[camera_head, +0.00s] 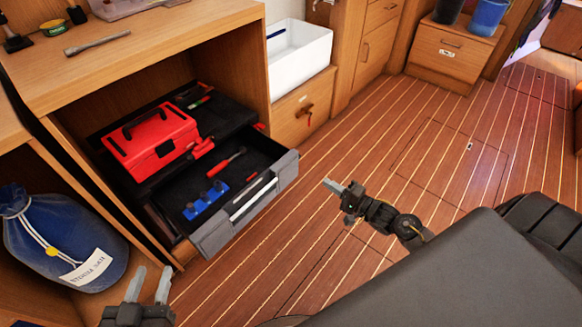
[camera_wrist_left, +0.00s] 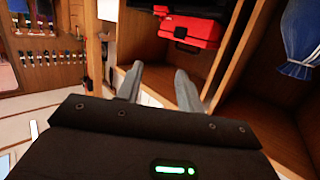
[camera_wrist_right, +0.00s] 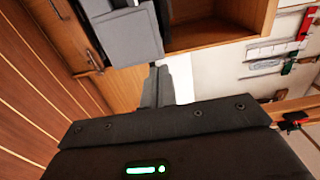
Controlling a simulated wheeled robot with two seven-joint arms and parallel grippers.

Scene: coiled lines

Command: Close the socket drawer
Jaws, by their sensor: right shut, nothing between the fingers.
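The socket drawer (camera_head: 238,211) is pulled out of the wooden cabinet, its grey front facing the floor aisle. Inside are a blue socket rail (camera_head: 205,199) and red-handled tools (camera_head: 229,160). In the right wrist view the grey drawer front (camera_wrist_right: 131,38) shows ahead of the fingers. My right gripper (camera_head: 333,186) is shut and empty, to the right of the drawer front and apart from it. My left gripper (camera_head: 151,284) is open and empty, low at the left near the cabinet's lower corner; its spread fingers also show in the left wrist view (camera_wrist_left: 157,88).
A red toolbox (camera_head: 153,143) sits behind the drawer in the cabinet opening. A blue bag (camera_head: 65,240) fills the left compartment. A wrench (camera_head: 97,43) lies on the counter. The planked floor (camera_head: 430,150) right of the drawer is clear.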

